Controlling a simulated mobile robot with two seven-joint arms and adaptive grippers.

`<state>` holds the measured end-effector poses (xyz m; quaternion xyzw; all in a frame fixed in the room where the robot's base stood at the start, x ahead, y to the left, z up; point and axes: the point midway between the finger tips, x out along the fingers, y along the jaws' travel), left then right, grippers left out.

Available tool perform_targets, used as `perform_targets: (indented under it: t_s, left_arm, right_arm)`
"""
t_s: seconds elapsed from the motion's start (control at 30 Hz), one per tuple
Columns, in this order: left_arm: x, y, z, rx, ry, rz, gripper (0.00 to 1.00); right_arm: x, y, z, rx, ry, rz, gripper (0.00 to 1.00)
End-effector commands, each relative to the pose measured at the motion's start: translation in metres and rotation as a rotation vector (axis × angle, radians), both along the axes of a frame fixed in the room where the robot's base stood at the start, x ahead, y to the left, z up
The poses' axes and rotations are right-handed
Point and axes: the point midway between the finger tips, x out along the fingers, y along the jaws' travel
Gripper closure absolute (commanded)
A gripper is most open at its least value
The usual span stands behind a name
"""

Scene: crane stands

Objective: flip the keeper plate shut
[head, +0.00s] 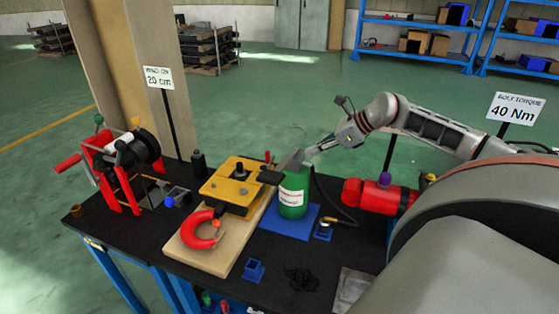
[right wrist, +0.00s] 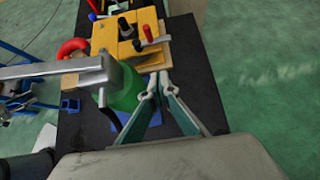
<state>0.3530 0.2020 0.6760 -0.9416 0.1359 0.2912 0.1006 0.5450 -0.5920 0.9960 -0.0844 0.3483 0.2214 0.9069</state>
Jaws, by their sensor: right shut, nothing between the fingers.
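A yellow block-like fixture (head: 222,190) with dark knobs sits on a pale wooden board (head: 212,258), beside a red hook-shaped piece (head: 199,230). The fixture also shows at the top of the right wrist view (right wrist: 112,38). I cannot clearly pick out the keeper plate or its angle. A green bottle (head: 293,195) stands right of the fixture, with a grey bar (right wrist: 50,73) over it. My right gripper (head: 312,153) is above and right of the bottle. In the right wrist view its fingertips (right wrist: 158,77) meet just in front of the fixture, empty. My left gripper is out of view.
A reel on a red stand (head: 108,180) is at the table's left. A red cylinder (head: 378,197) lies at the right. A small blue holder (head: 254,270) and black cloth-like heap (head: 302,278) are at the front. Sign posts stand behind the bench.

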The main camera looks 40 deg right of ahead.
Motion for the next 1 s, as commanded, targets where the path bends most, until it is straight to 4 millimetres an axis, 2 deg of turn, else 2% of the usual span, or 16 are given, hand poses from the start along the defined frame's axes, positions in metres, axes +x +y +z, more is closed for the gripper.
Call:
perform_targets:
  t_s: [0.27,0.8,1.0]
  left_arm:
    - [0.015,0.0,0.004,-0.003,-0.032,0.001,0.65]
    - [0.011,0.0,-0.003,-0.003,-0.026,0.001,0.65]
    - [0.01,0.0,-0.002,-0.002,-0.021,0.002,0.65]
  right_arm:
    - [0.017,0.008,-0.017,0.001,-0.003,-0.001,1.0]
    - [0.047,0.024,-0.044,0.001,-0.004,0.001,1.0]
    - [0.063,0.033,-0.061,0.004,-0.003,-0.001,1.0]
